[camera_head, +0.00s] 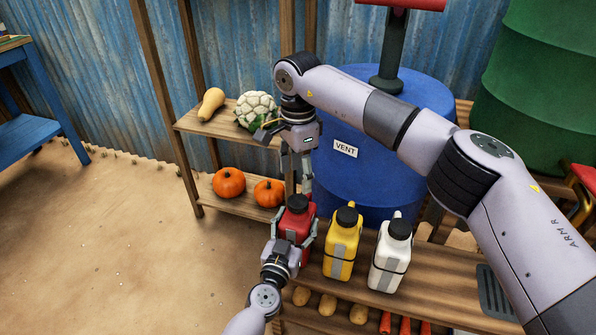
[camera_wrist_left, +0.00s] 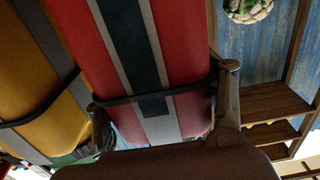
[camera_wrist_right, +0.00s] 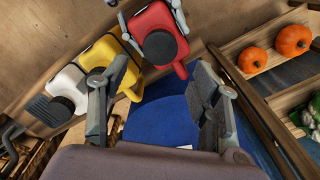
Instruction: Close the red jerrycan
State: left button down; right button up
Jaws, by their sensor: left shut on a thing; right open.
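The red jerrycan (camera_head: 299,219) stands at the left end of the wooden bench, left of the yellow one. A black cap (camera_head: 298,203) sits on its top; whether it is tight I cannot tell. My left gripper (camera_head: 294,241) is shut around the can's body; its fingers flank the red and grey striped side in the left wrist view (camera_wrist_left: 185,45). My right gripper (camera_head: 304,183) is open and empty, pointing down just behind and above the cap. In the right wrist view the cap (camera_wrist_right: 160,47) lies beyond the spread fingers.
A yellow jerrycan (camera_head: 341,246) and a white jerrycan (camera_head: 389,262), both black-capped, stand to the right on the bench (camera_head: 440,278). A blue barrel (camera_head: 350,190) is behind. A shelf with pumpkins (camera_head: 229,183), a squash and a cauliflower (camera_head: 257,110) stands at back left.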

aim_at(298, 201)
dwell(0.3)
jog(key=shift+f, duration=4)
jog(key=shift+c, duration=0.5)
jog(key=c, duration=1.1)
jog(key=m, duration=0.4)
jog(key=shift+m, duration=0.4)
jog(key=shift+c, duration=0.2)
jog(key=m, duration=0.5)
jog(key=shift+m, duration=0.3)
jog(key=m, duration=0.5)
jog(key=shift+m, duration=0.4)
jog(key=m, duration=0.5)
jog(key=o, duration=1.4)
